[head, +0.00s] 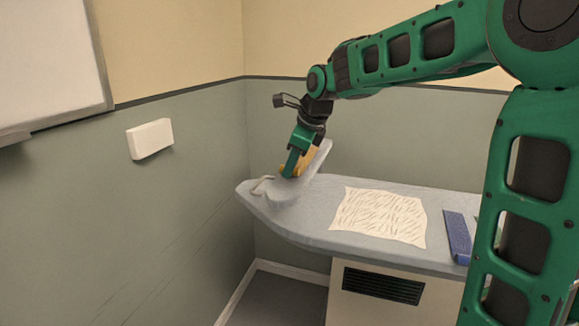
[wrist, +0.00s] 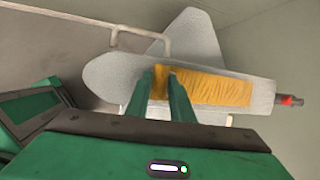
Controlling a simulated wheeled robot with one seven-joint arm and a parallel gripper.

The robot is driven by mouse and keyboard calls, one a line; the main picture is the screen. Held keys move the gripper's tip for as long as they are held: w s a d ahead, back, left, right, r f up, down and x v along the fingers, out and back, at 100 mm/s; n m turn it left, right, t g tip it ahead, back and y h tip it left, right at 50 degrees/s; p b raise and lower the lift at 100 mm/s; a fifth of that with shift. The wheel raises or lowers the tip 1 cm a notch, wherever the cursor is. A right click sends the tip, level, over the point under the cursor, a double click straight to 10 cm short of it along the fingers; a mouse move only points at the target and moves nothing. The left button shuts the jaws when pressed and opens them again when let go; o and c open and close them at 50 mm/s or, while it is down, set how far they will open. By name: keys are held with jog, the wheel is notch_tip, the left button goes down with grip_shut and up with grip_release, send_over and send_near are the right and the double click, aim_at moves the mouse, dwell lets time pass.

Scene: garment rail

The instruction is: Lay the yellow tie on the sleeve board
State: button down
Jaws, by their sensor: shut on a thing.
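The yellow tie (head: 309,160) lies along the pale grey sleeve board (head: 324,152), partly hidden behind my gripper in the head view. In the wrist view the tie (wrist: 215,86) is spread flat along the right part of the sleeve board (wrist: 110,75), whose rounded end is bare at the left. My gripper (head: 288,173) points down at the sleeve board. In the wrist view my gripper's green fingers (wrist: 164,75) are shut on the tie near its left end, at the board's surface.
The sleeve board stands over the left end of a grey ironing board (head: 315,235). A cream patterned cloth (head: 380,217) and a blue block (head: 458,238) lie on the ironing board. A bent metal rod (head: 262,184) is at its tip. A wall is close by at the left.

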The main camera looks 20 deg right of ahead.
jog(key=shift+f, duration=0.35)
jog(key=c, duration=1.6)
grip_release()
jog(key=shift+o, duration=0.2)
jog(key=shift+r, duration=0.45)
jog(key=v, duration=1.2)
jog(key=s+d+f+n+g, duration=0.1)
jog(key=s+d+f+n, duration=0.4)
jog(key=s, duration=0.6)
jog(key=s+d+f+n+g+h, duration=0.1)
jog(key=s+d+f+n, duration=0.4)
jog(key=s+f, duration=0.5)
jog(key=s+d+f+n+g, duration=0.3)
jog(key=s+d+f+n, duration=0.2)
jog(key=s, duration=0.8)
notch_tip(320, 180, down, 3)
jog(key=n, duration=0.3)
jog(key=shift+s+d+h, duration=0.3)
